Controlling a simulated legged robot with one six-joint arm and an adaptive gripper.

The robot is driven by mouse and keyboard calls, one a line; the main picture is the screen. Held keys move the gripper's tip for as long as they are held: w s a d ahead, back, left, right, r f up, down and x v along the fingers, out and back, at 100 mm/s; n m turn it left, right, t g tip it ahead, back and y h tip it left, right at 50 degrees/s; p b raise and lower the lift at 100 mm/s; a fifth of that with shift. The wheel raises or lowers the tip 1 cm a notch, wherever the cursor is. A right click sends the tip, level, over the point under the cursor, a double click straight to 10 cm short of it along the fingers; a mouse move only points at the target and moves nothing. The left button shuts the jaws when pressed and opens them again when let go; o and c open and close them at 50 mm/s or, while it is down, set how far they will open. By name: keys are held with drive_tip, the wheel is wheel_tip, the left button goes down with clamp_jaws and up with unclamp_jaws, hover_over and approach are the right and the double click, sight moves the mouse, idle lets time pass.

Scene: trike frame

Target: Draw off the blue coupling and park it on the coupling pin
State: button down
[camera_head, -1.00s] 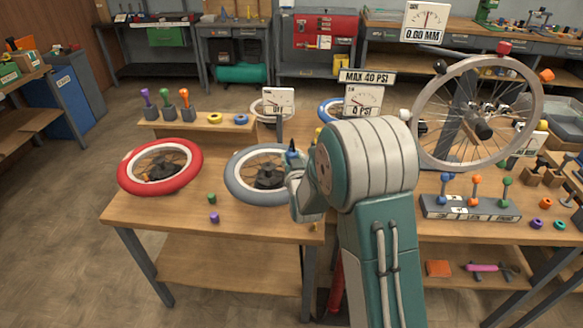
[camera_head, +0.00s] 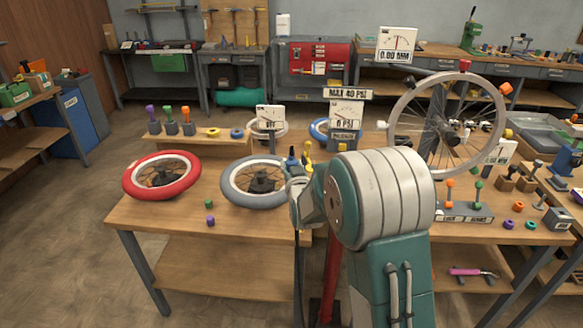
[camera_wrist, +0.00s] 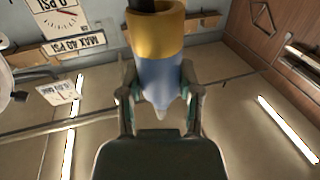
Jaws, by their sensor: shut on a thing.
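My gripper (camera_wrist: 160,103) is shut on the blue coupling (camera_wrist: 159,82), which sits between both fingers in the wrist view. The coupling has a gold collar at its upper end and a pale tapered tip. In the head view the coupling's blue top (camera_head: 291,160) shows above my gripper (camera_head: 293,172), at the right edge of the grey tyre (camera_head: 228,184). My arm hides part of the bench there. Yellow upright pieces (camera_head: 308,158) stand just behind it. I cannot tell which piece is the coupling pin.
A red tyre (camera_head: 135,184) lies at the bench's left. A pressure gauge (camera_head: 345,112) reading 0 PSI, under a MAX 40 PSI sign (camera_head: 347,93), stands behind my arm. A spoked wheel (camera_head: 497,105) stands at the right. The bench's front left (camera_head: 150,215) is clear.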

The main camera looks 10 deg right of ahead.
sight(292, 155)
drive_tip(key=shift+d+r, duration=0.1)
drive_tip(key=shift+r, duration=0.05)
drive_tip(key=shift+r, duration=1.9)
